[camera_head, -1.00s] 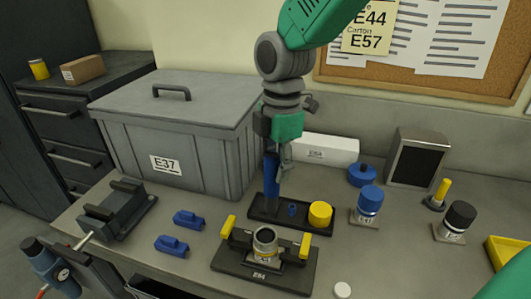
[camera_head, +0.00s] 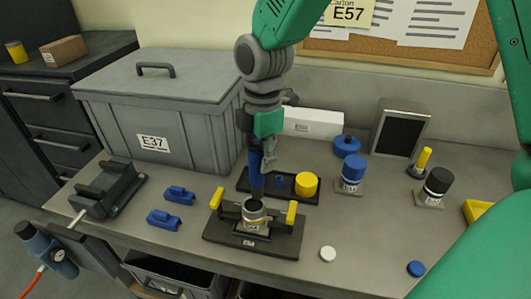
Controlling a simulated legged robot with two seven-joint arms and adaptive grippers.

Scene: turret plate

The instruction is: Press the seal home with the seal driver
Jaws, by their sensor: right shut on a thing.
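The seal driver (camera_head: 256,176) is a blue upright rod. My right gripper (camera_head: 261,150) is shut around its upper part. Its lower end is at the mouth of a round metal housing (camera_head: 254,223), almost upright. I cannot tell whether it touches. The housing sits in a dark fixture plate (camera_head: 222,236) between two yellow clamp handles (camera_head: 216,198). The seal cannot be made out; the driver hides part of the housing's mouth. My left gripper is not in view.
A black tray (camera_head: 311,199) with a yellow cylinder (camera_head: 306,184) lies just behind the fixture. A grey lidded bin (camera_head: 110,118) stands at the back left. Blue parts (camera_head: 163,219) lie left of the fixture, a white disc (camera_head: 328,254) right of it. Bottles (camera_head: 352,173) stand further right.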

